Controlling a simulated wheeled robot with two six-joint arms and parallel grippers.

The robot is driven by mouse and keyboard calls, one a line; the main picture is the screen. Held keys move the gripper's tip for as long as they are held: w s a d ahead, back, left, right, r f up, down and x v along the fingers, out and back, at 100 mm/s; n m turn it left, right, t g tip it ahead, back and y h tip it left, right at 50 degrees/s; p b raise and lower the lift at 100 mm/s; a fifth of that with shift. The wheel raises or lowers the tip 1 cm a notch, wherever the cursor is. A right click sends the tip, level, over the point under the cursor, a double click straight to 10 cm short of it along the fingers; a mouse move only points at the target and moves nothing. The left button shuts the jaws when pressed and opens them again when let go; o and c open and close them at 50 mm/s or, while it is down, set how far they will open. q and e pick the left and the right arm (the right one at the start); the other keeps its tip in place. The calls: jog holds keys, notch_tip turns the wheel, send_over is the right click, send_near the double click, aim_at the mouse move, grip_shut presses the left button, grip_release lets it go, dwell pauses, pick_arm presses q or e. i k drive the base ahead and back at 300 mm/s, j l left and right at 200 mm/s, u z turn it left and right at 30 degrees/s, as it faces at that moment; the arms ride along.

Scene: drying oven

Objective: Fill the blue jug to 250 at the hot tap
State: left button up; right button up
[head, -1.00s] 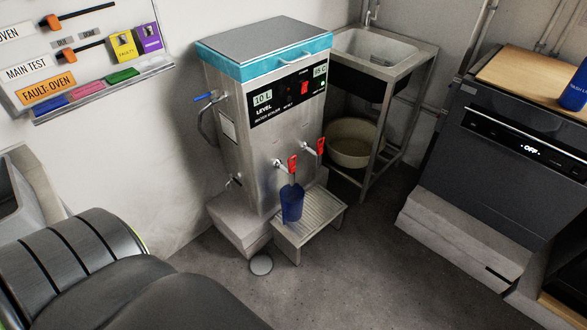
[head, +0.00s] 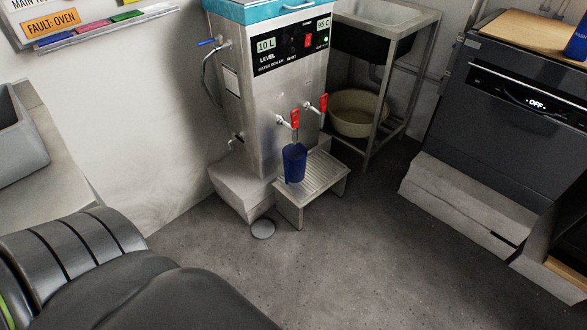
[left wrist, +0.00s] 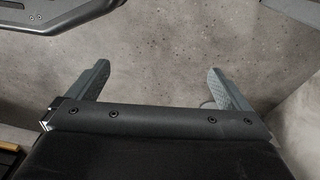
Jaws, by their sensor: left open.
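The blue jug (head: 294,164) is at the water boiler (head: 262,100), under the left of two taps with red handles. The left tap (head: 294,120) is right above the jug's mouth. The other tap (head: 322,104) is to its right. The jug looks upright; its water level and markings cannot be made out. I cannot tell whether it rests on the step or hangs from the tap. My left gripper (left wrist: 157,88) shows in the left wrist view with its two fingers apart, nothing between them but grey floor. My right gripper is in neither view.
A metal slatted step (head: 318,178) stands before the boiler. A sink stand (head: 408,40) with a beige basin (head: 357,113) below is behind it. A dark appliance reading OFF (head: 510,120) is at right. The concrete floor (head: 330,260) between is clear.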

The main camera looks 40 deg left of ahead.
aim_at(295, 119)
jog(key=i+u, duration=0.1)
jog(key=u, duration=0.4)
jog(key=i+l+u, duration=0.35)
jog(key=l, duration=0.35)
jog(key=i+l+u, duration=0.2)
jog(key=i+l, duration=0.15)
jog(key=i+l+u, duration=0.15)
jog(key=l, duration=0.3)
jog(key=i+l, duration=0.15)
jog(key=l, duration=0.2)
jog(key=i+l, duration=0.2)
jog(key=l, duration=0.15)
